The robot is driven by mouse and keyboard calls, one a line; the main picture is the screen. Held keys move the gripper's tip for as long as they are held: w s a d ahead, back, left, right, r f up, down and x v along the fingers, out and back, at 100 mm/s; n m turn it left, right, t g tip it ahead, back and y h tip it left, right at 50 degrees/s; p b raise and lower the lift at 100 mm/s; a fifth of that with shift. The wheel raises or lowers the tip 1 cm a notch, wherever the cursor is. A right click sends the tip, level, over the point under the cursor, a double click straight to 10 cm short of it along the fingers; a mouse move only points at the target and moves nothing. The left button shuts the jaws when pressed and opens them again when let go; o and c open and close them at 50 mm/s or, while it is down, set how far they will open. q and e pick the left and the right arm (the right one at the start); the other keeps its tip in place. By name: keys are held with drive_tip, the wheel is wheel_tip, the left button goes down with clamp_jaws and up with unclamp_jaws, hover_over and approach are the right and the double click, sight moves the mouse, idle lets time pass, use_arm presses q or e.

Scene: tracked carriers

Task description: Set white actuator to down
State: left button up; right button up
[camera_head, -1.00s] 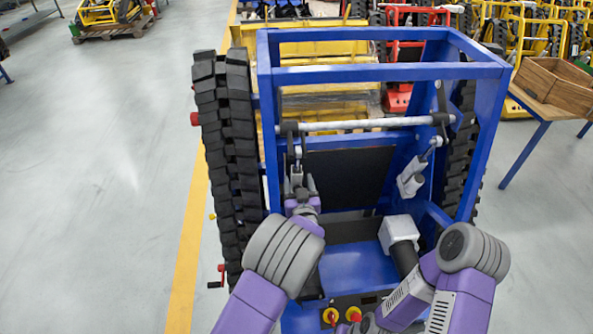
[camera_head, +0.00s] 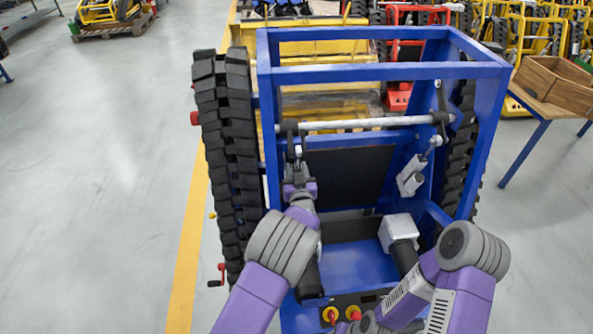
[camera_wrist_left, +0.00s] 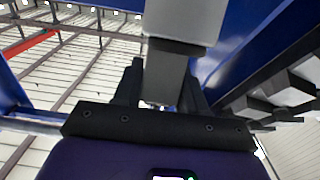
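A carrier with a blue frame (camera_head: 262,130) stands before me. A pale actuator hangs at its left inner side, mostly hidden by my left gripper (camera_head: 297,172). In the left wrist view, a grey-white squared actuator body (camera_wrist_left: 168,75) runs down between the two dark fingers of my left gripper (camera_wrist_left: 166,88). The fingers lie close along both its sides; I cannot tell whether they press on it. A second white actuator (camera_head: 411,178) hangs tilted at the right inner side, clear of my grippers. My right arm is folded at the lower right, and its gripper is not visible.
A grey crossbar (camera_head: 370,123) spans the frame above the actuators. Black tracks (camera_head: 228,150) flank the carrier. A white box with a black cylinder (camera_head: 397,228) sits low inside at right. Red-yellow knobs (camera_head: 330,315) are at the front. Floor at left is clear.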

use_arm(q)
clamp_jaws()
drive_tip(key=s+d+f+t+y+b, duration=0.1)
drive_tip(key=s+f+t+b, duration=0.5)
drive_tip(key=b, duration=1.7)
drive_tip(key=s+t, duration=0.1)
drive_tip(key=s, duration=0.1)
drive_tip(key=shift+s+d+f, duration=0.2)
drive_tip(key=shift+s+d, duration=0.15)
drive_tip(key=o, duration=0.8)
unclamp_jaws()
drive_tip(key=shift+r, duration=0.1)
drive_tip(key=shift+p+v, duration=0.4)
drive_tip(key=shift+v, duration=3.45)
